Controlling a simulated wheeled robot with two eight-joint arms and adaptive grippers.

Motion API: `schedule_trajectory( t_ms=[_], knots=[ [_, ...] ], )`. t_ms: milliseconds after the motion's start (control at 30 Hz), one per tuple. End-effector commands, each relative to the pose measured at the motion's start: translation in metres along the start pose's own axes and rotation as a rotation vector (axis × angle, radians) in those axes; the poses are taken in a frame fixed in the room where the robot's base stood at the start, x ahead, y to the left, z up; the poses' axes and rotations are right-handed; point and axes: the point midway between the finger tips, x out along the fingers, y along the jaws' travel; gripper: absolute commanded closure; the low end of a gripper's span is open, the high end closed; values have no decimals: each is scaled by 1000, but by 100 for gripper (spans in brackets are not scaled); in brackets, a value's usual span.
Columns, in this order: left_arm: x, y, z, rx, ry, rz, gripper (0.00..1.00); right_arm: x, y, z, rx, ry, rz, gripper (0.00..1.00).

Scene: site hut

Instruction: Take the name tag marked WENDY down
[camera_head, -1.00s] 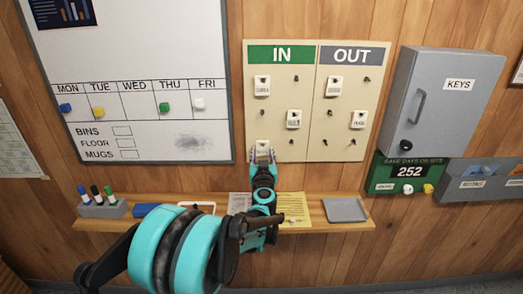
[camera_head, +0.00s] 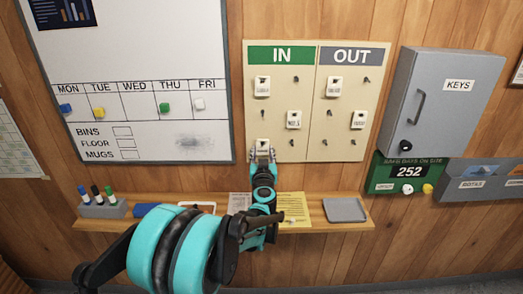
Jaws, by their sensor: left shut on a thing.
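The IN/OUT board (camera_head: 307,70) hangs on the wood wall with white name tags on its pegs. Under IN are an upper-left tag (camera_head: 262,87), a middle tag (camera_head: 294,120) and a lower-left tag (camera_head: 262,145). Under OUT are an upper tag (camera_head: 334,87) and a lower-right tag (camera_head: 358,120). The names are too small to read, so I cannot tell which is WENDY. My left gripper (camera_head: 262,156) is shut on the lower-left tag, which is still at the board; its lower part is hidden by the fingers. My right gripper is not in view.
A shelf (camera_head: 345,222) below holds a marker holder (camera_head: 103,210), papers (camera_head: 292,207) and a grey tray (camera_head: 346,209). A whiteboard (camera_head: 180,50) is on the left. A grey key cabinet (camera_head: 440,100) juts out on the right, above a green safe-days sign (camera_head: 408,172).

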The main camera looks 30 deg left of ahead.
Motion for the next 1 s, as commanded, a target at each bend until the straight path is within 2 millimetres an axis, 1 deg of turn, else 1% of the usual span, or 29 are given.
schedule_trajectory(
  t_ms=[1000],
  knots=[
    [-51, 0, 0, 0, 0, 0, 81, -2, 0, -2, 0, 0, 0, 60]
  ],
)
